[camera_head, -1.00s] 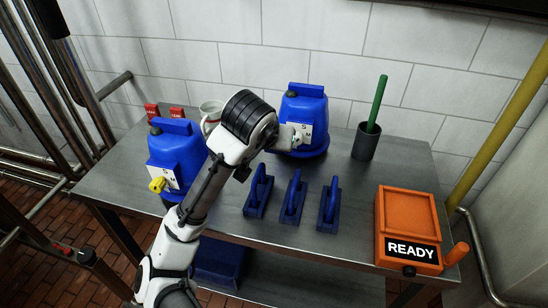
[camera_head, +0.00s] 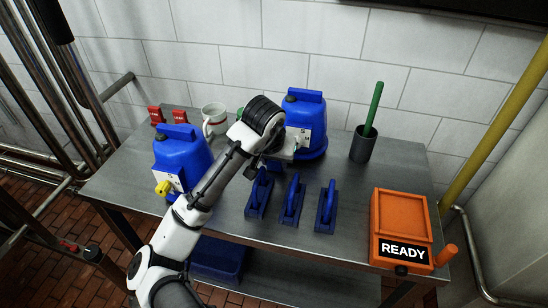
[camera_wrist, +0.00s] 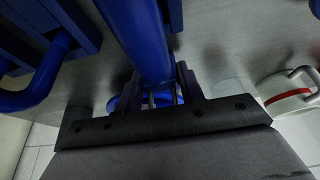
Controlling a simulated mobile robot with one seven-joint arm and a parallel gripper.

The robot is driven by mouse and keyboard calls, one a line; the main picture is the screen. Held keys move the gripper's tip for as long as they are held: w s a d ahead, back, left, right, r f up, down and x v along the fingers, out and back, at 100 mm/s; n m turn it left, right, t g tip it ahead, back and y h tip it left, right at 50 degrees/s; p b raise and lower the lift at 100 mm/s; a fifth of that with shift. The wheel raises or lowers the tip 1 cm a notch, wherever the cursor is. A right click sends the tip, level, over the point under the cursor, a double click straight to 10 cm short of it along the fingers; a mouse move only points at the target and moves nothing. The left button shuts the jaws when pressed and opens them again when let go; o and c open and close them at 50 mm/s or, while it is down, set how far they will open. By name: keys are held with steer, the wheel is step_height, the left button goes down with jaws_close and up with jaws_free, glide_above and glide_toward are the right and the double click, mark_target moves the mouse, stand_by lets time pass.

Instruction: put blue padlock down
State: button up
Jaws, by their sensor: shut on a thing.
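My gripper (camera_head: 270,165) is low over the steel table, between the right blue tank and the leftmost of the blue handled blocks (camera_head: 258,194). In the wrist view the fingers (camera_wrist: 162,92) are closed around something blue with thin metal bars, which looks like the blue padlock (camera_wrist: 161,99). It is mostly hidden by the gripper and cannot be made out in the head view. I cannot tell whether it touches the table. A long blue handle stands just ahead of the fingers in the wrist view.
Blue tanks stand left (camera_head: 185,150) and right (camera_head: 308,125). A red-striped mug (camera_head: 213,118) and two red tagged items (camera_head: 180,117) are at the back. A dark cup (camera_head: 363,145) and an orange READY box (camera_head: 400,230) are at right.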

steer(key=shift+f, duration=0.2)
steer(key=o, duration=1)
steer(key=shift+r, duration=0.1)
steer(key=shift+o, duration=0.2)
steer(key=v, duration=1.2)
steer(key=shift+r, duration=0.15)
